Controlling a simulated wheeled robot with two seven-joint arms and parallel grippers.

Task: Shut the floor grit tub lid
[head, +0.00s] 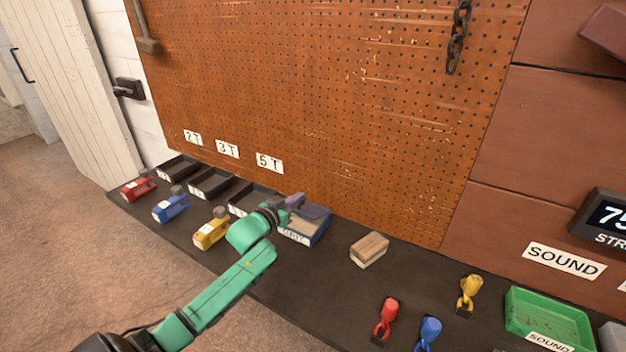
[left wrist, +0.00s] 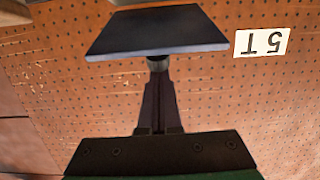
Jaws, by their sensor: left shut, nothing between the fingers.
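The grit tub (head: 322,233) is a small blue box with a white label on its front, standing on the dark bench against the pegboard. Its dark blue lid (head: 316,210) is at the top and partly hidden by my gripper. I cannot tell from the head view how far the lid stands open. My left gripper (head: 294,202) is at the tub's upper left, by the lid. In the left wrist view a dark blue panel, which looks like the lid (left wrist: 155,30), lies just beyond the shut, empty fingers (left wrist: 158,68). Contact is unclear. My right gripper is out of view.
A wooden block (head: 369,250) stands right of the tub. A green tray (head: 549,318) is at the right. Bare bench (head: 335,285) lies in front.

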